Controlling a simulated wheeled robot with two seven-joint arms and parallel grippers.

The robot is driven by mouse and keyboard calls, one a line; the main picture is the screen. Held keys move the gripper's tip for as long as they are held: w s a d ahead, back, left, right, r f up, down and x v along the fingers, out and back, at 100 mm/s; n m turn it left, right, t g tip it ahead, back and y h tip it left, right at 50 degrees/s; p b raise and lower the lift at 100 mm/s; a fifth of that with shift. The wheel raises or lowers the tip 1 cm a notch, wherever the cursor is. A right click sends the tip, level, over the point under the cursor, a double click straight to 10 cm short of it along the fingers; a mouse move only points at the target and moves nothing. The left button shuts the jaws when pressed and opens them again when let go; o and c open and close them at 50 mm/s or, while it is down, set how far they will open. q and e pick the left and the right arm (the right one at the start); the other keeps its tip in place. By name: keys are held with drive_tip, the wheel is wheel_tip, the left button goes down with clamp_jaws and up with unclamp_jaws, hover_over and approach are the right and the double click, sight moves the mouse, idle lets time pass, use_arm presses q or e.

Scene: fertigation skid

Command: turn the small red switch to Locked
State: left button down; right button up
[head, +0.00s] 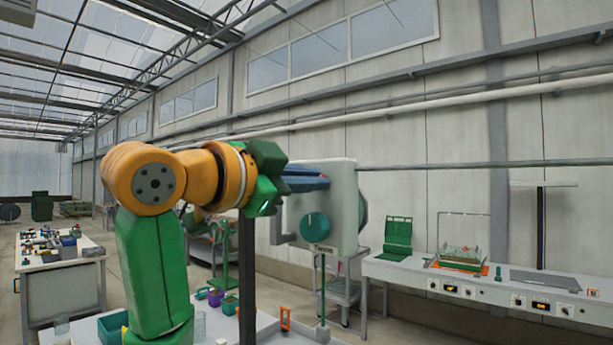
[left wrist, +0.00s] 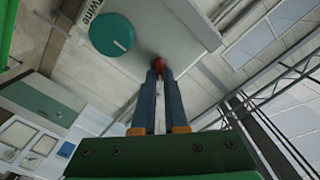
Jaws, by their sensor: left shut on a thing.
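A pale grey box (head: 345,190) with a large round teal knob (head: 315,227) stands in the middle of the head view. In the left wrist view the small red switch (left wrist: 158,62) sits on the box face (left wrist: 170,25), beside the teal knob (left wrist: 112,35). My left gripper (left wrist: 158,72) is shut on the red switch, its two blue fingers reaching up to it. In the head view my left gripper (head: 322,182) is at the box face above the knob, and the fingers hide the switch. The switch's position marks cannot be read. My right gripper is not in view.
A handle bar (head: 281,228) juts from the box's left side. A white bench (head: 470,283) with a green device (head: 398,235) and a wire-framed tray (head: 462,255) is at the right. A cluttered table (head: 60,262) stands at the far left.

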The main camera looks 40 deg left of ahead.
use_arm(q)
drive_tip(key=shift+r, duration=0.1)
idle(0.3)
drive_tip(key=c, duration=1)
unclamp_jaws()
drive_tip(key=shift+o, duration=0.3)
drive_tip(key=shift+w+d, duration=0.1)
drive_tip(key=shift+w, duration=0.2)
drive_tip(key=s+b, duration=0.2)
drive_tip(key=s, duration=0.5)
drive_tip(key=shift+s+a+b, duration=0.15)
drive_tip(key=shift+a+b, duration=0.1)
drive_tip(key=shift+b, duration=0.15)
